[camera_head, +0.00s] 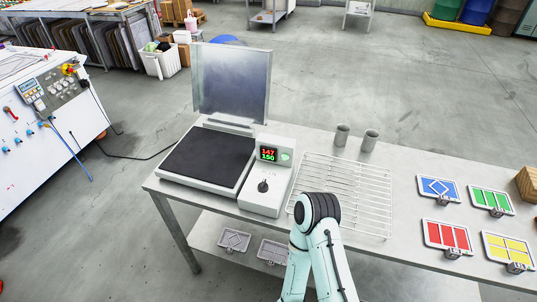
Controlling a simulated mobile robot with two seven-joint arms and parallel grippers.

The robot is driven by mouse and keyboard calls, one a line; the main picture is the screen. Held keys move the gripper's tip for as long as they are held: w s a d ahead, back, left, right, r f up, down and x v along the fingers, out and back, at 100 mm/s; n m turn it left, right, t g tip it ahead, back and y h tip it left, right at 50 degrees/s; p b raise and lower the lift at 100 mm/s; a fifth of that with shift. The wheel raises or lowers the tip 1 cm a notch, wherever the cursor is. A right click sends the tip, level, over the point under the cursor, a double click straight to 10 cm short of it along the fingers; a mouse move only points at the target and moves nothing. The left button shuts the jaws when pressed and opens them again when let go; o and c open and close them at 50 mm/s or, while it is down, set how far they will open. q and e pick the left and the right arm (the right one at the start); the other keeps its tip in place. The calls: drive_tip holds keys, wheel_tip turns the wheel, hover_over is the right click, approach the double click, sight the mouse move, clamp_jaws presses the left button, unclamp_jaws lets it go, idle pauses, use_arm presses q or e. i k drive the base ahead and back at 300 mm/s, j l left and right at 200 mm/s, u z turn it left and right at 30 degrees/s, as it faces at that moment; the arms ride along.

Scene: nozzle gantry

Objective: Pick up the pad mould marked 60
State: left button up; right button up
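Four framed plates with small dark tags lie on the right of the metal table: a blue plate with a diamond outline (438,187), a green striped plate (491,199), a red striped plate (447,236) and a yellow gridded plate (508,248). Two grey patterned trays, a left one (234,240) and a right one (272,251), lie on the lower shelf. I cannot read a 60 on any of these, so I cannot tell which is the mould named. Part of one of my arms rises from the bottom middle; neither gripper shows.
A heat press with a raised lid (232,82) and a dark bed (209,158) stands at the table's left, beside a control box (268,182) reading 147 over 150. A wire rack (345,192) and two grey cups (342,135) (369,141) sit mid-table. A wooden block (527,184) is at the right edge.

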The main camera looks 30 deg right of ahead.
sight(455, 240)
drive_tip(key=z, duration=2.85)
drive_tip(key=i+l, duration=0.35)
drive_tip(key=l, duration=0.15)
drive_tip(key=i+l, duration=0.35)
drive_tip(key=l, duration=0.1)
